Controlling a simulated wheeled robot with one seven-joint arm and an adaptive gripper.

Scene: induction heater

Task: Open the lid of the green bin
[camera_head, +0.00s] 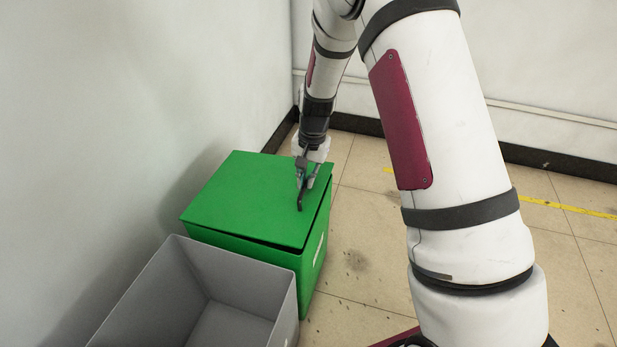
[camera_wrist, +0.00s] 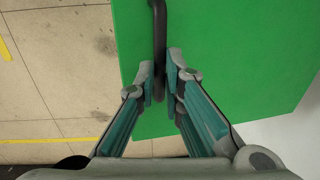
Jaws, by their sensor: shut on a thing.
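The green bin (camera_head: 312,262) stands on the floor beside the wall. Its flat green lid (camera_head: 240,200) lies over the top, with a dark gap showing along the front and right edges, so it sits slightly raised or tilted there. A dark bar handle (camera_head: 300,205) is on the lid near its right edge; it also shows in the wrist view (camera_wrist: 159,25). My gripper (camera_head: 304,183) reaches down from above at the handle. In the wrist view my gripper (camera_wrist: 161,78) has its fingertips on both sides of the handle, shut on it.
An open, empty grey bin (camera_head: 230,275) stands in front of the green bin, close to it. The wall (camera_head: 120,100) is close on the left. The tiled floor (camera_head: 365,245) to the right of the green bin is clear, with a yellow line farther off.

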